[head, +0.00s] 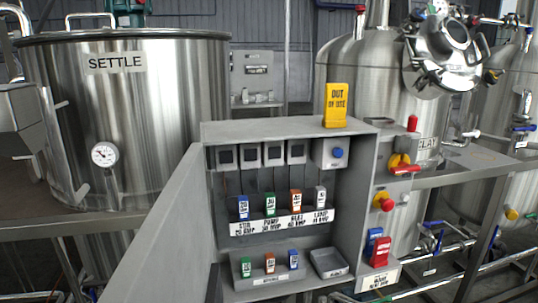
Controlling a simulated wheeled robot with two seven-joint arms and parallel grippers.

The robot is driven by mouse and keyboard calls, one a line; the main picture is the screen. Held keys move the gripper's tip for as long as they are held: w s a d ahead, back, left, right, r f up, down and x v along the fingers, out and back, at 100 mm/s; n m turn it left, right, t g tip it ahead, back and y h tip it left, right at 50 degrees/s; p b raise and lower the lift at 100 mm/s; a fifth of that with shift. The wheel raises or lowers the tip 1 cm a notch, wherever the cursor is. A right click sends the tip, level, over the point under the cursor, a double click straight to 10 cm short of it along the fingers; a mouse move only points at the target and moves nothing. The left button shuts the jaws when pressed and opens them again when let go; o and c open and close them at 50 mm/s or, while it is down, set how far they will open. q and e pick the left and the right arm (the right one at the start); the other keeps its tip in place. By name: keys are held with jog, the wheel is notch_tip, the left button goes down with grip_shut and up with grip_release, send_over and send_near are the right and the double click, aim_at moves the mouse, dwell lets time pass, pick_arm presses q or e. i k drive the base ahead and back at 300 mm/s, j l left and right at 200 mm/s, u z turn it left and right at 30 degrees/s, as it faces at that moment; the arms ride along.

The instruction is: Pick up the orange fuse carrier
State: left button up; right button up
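Two orange fuse carriers are in the head view. One orange carrier (296,201) stands upright in the upper row of the grey open cabinet (290,131), third from the left, above a white label strip. The upper row also holds a blue carrier (243,208), a green carrier (270,206) and a grey carrier (320,198). Neither of my grippers is in view.
An empty grey tray (329,263) sits right of the lower row. A yellow "out of use" sign (336,104) stands on top. The open grey door (158,236) flanks the left. Red knobs and a red lock (380,252) are at right. Steel tanks stand behind.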

aim_at(295, 194)
jog(key=j+z, duration=0.25)
jog(key=j, duration=0.4)
jog(key=j+z, duration=0.3)
jog(key=j, duration=0.35)
jog(key=i, duration=0.05)
